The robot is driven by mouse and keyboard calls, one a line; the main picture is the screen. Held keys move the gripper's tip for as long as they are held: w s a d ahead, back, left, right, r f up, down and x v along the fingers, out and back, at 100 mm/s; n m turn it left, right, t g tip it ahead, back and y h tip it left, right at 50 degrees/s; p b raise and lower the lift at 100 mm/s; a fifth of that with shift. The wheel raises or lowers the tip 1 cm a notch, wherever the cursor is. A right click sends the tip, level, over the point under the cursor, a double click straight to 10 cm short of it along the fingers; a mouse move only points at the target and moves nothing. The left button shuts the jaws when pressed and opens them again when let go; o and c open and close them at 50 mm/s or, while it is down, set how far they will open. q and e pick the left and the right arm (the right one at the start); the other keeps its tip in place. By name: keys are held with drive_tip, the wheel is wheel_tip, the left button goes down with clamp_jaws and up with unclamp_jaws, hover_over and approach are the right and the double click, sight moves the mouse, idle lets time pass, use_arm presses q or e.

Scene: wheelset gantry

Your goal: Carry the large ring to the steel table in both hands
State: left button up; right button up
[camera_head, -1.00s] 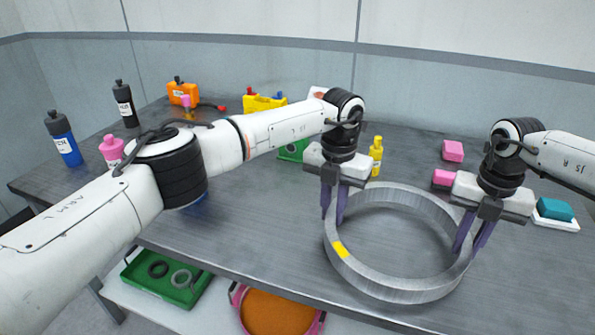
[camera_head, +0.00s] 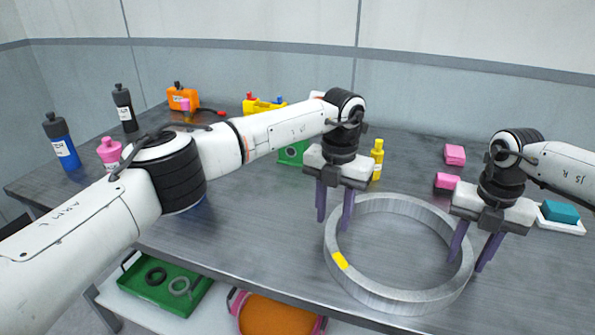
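The large ring (camera_head: 398,300) is a wide grey metal hoop with a yellow mark on its left front wall. It lies flat and appears to rest on the steel table (camera_head: 265,235), near the front edge. My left gripper (camera_head: 334,218) is open at the ring's left rear rim, its fingers spread, one outside the wall and one overlapping the rim. My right gripper (camera_head: 471,262) is open at the ring's right side, with one finger inside and one outside the wall. I cannot tell whether any finger touches the ring.
A yellow bottle (camera_head: 377,160), pink blocks (camera_head: 447,181) and a teal block on a white tray (camera_head: 560,213) stand behind the ring. Bottles (camera_head: 61,143) and an orange container (camera_head: 182,98) are at the left. A green tray (camera_head: 165,288) and an orange-filled pink bin (camera_head: 275,315) sit below.

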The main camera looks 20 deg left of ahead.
use_arm(q)
wheel_tip(320, 180, up, 10)
use_arm(e)
wheel_tip(320, 180, up, 12)
idle(0.6)
idle(0.3)
